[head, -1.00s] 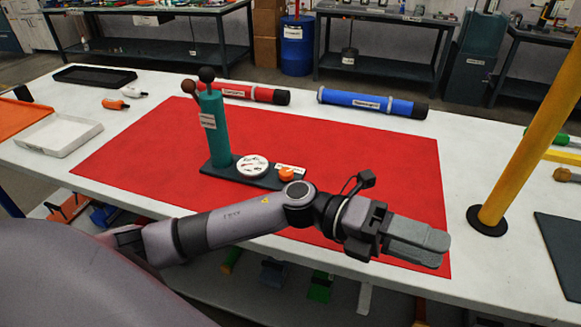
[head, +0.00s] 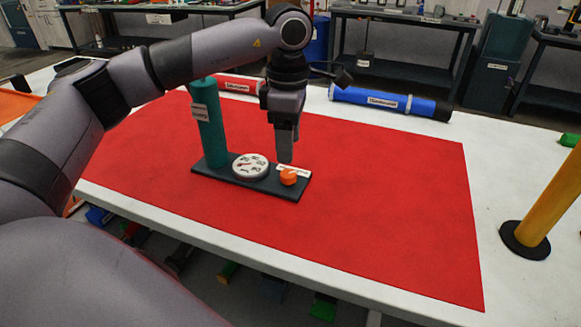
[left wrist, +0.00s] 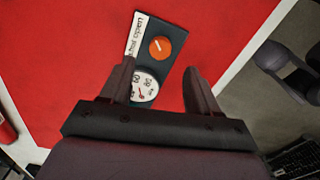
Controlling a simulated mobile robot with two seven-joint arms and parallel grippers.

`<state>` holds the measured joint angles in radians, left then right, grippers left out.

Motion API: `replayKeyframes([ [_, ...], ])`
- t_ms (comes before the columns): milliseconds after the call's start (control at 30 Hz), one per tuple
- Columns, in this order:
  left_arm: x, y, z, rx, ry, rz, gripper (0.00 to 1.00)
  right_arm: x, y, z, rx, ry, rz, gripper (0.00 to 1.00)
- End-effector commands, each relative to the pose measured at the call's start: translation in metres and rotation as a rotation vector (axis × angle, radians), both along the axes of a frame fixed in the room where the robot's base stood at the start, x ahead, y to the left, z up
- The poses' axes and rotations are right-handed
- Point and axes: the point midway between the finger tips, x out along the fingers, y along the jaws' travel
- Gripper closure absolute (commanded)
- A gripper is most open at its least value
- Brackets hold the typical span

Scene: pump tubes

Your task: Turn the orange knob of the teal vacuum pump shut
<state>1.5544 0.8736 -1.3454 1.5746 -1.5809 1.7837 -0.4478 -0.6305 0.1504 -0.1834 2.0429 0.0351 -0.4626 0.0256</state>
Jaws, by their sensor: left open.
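The teal vacuum pump (head: 211,135) stands upright on a dark base plate (head: 225,177) on a red mat. In the left wrist view the orange knob (left wrist: 161,47) shows a pale line on top, beside a white label (left wrist: 135,37). My left gripper (head: 286,160) points down just above and behind the knob. Its fingers (left wrist: 157,75) are apart, with nothing between them. My right gripper is not seen.
A red tube (head: 240,85) and a blue tube (head: 390,102) lie along the back of the white table. A yellow post (head: 545,205) stands at the right. The red mat (head: 390,200) is clear right of the pump.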

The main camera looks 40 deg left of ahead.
Motion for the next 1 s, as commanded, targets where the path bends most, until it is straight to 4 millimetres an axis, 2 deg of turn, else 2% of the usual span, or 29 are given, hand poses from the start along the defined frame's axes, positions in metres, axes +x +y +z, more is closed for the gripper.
replayKeyframes([
  [400, -0.001, 0.0, -0.058, 0.001, 0.002, 0.001, 0.39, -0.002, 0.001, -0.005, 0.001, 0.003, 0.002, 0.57],
  [567, -0.001, 0.0, -0.067, 0.001, 0.0, 0.0, 0.39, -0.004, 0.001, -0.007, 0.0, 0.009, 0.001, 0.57],
  [800, -0.001, 0.0, -0.068, 0.0, 0.0, 0.001, 0.39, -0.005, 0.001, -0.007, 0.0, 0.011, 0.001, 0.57],
  [833, -0.001, 0.0, -0.068, 0.0, 0.0, 0.0, 0.45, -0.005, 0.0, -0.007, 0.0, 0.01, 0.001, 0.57],
  [900, -0.001, 0.0, -0.068, 0.0, 0.0, 0.001, 0.68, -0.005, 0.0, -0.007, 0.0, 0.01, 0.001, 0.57],
  [1000, -0.001, 0.0, -0.068, 0.0, 0.0, 0.001, 0.96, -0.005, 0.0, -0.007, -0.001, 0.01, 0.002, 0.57],
])
